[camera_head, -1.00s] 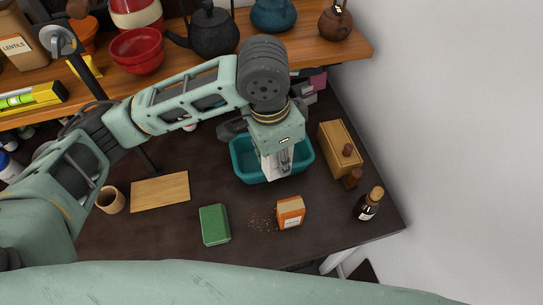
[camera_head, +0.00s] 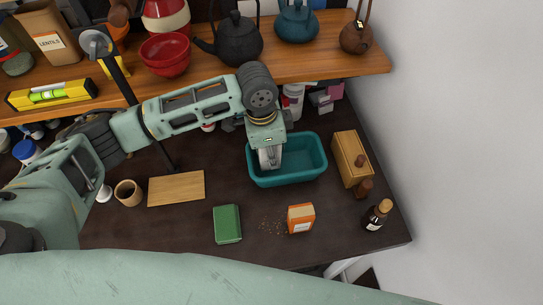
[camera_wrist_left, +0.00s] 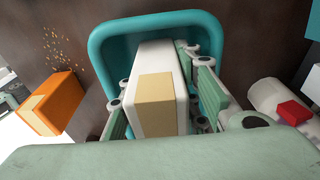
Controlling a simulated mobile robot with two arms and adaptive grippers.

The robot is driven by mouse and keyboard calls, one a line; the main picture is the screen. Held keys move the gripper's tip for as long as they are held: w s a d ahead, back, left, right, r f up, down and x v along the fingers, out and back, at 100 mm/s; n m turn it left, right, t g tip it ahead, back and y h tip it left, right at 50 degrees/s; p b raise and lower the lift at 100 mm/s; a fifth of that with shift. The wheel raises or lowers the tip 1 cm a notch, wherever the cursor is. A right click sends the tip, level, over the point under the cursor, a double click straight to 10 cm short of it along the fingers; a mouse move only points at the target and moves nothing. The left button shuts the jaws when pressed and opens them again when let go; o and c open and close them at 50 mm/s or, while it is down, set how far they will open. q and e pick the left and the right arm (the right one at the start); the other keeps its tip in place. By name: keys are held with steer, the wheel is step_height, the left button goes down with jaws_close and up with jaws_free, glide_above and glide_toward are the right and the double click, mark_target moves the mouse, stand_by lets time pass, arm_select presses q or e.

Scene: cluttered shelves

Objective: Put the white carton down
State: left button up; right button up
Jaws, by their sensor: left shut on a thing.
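My left gripper (camera_head: 269,160) reaches down at the left part of the teal tub (camera_head: 312,168). In the left wrist view its fingers (camera_wrist_left: 164,98) are shut on the white carton (camera_wrist_left: 158,56), which has a tan patch on its near face. The teal rim (camera_wrist_left: 150,26) runs around the carton's far end in that view. In the head view the carton is mostly hidden by the gripper. I cannot tell whether its underside touches the tub floor. My right gripper is not in view.
A wooden box (camera_head: 352,158) and a dark bottle (camera_head: 377,215) stand right of the tub. An orange box (camera_head: 300,218) and a green box (camera_head: 227,224) are in front. A wooden board (camera_head: 176,189) lies left. A shelf (camera_head: 295,62) with pots is behind.

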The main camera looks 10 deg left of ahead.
arm_select(q)
steer(key=shift+f, duration=1.35)
steer(key=shift+f, duration=0.15)
steer(key=o, duration=1.2)
steer(key=r, duration=0.4)
steer(key=a+r, duration=0.1)
steer(key=r, duration=0.3)
steer(key=r+b, duration=0.1)
steer(key=r, duration=0.3)
steer(key=shift+s+a+r, duration=0.15)
steer(key=shift+s+a, duration=0.05)
steer(key=shift+s, duration=0.15)
